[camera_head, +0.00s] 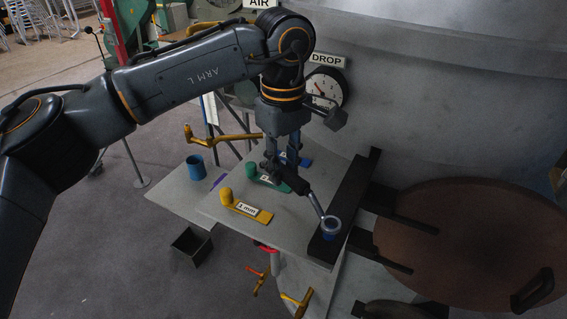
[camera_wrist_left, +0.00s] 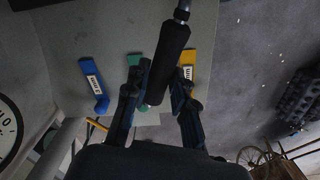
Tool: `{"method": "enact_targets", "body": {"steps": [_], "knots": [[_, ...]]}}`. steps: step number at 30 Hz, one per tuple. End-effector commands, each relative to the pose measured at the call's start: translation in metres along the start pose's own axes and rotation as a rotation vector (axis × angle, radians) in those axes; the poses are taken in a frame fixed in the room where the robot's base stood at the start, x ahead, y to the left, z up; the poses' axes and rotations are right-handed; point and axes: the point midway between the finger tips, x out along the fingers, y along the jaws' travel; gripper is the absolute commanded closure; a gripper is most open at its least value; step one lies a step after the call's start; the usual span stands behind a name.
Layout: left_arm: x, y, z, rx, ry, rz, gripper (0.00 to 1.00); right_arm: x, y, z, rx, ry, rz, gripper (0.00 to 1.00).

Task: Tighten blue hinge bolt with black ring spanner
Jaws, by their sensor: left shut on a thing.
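My left gripper (camera_head: 284,172) is above the grey table and shut on the black handle of the ring spanner (camera_head: 316,201). In the left wrist view the gripper (camera_wrist_left: 160,78) has the black handle (camera_wrist_left: 168,55) between its fingers, with the metal shank running up out of the picture. In the head view the shank slopes down to the right. Its ring is at the blue hinge bolt (camera_head: 330,236), on the black hinge bar (camera_head: 350,195). The ring overlaps the bolt's top; I cannot tell how fully it is seated. My right gripper is not in view.
A yellow tagged piece (camera_head: 246,208), a green one (camera_head: 251,170) and a blue one (camera_head: 305,161) lie on the table (camera_head: 222,213). A blue cup (camera_head: 195,167) stands on the left. A round brown lid (camera_head: 470,235) is to the right, below the large grey vessel (camera_head: 450,90).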

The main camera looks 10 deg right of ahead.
Motion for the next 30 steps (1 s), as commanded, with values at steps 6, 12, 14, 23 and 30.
{"method": "enact_targets", "body": {"steps": [6,12,14,23,30], "knots": [[0.008,0.000,0.000,0.000,0.000,0.000,1.00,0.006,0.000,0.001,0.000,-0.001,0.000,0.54],[0.014,0.000,0.000,-0.001,0.000,0.000,1.00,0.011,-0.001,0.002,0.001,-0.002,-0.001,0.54],[0.016,0.000,0.000,0.000,0.000,0.000,1.00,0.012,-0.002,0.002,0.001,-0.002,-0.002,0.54],[0.018,0.000,0.000,-0.001,0.000,0.000,1.00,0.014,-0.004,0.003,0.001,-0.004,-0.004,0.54],[0.018,0.000,0.000,0.000,0.000,0.001,1.00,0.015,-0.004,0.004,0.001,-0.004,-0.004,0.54]]}}
